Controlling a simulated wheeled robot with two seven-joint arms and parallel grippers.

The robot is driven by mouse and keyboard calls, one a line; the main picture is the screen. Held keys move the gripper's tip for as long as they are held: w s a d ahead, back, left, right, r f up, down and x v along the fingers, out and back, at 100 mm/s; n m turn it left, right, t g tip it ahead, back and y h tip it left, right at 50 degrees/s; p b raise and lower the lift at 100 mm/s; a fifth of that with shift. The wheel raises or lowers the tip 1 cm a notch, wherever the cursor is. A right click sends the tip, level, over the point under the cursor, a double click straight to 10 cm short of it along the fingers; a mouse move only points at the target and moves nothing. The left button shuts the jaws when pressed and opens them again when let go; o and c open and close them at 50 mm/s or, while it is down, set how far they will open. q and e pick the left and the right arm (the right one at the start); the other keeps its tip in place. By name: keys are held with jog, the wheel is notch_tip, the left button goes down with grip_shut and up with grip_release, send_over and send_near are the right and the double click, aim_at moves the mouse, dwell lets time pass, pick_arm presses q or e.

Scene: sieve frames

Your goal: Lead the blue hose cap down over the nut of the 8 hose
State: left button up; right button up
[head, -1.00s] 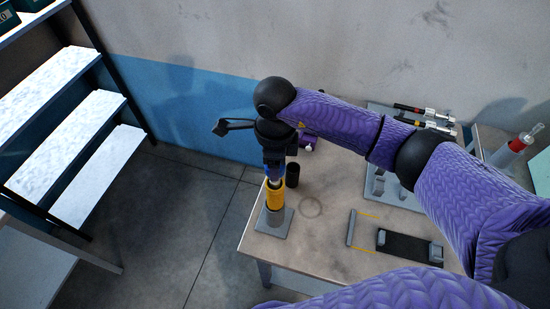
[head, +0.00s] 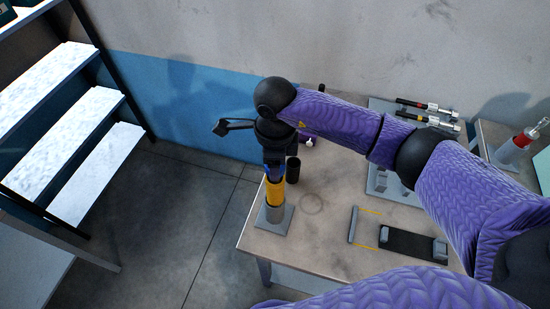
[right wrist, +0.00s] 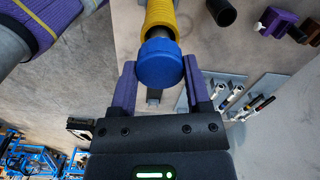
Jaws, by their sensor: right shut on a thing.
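My right gripper (head: 274,168) is pointed down above the upright hose, shut on the blue hose cap (right wrist: 158,66). In the right wrist view the cap sits between its two purple fingers. The hose end with the yellow sleeve (head: 275,192) stands in a grey stand (head: 272,218) at the table's left corner. A short grey metal part, seemingly the nut (right wrist: 160,33), shows between the yellow sleeve and the cap. The cap is in line with it and very close; whether it is around the nut I cannot tell. My left gripper is not in view.
A black cylinder (head: 293,170) stands just right of the hose. The table (head: 315,225) also carries a black tray (head: 405,243) and a grey rack (head: 380,182). Hose pieces (head: 425,113) lie at the back. Floor lies open left of the table.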

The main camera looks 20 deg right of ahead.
jog(key=o, duration=1.3)
jog(key=shift+c, duration=0.2)
notch_tip(320, 180, up, 10)
jog(key=b, duration=0.1)
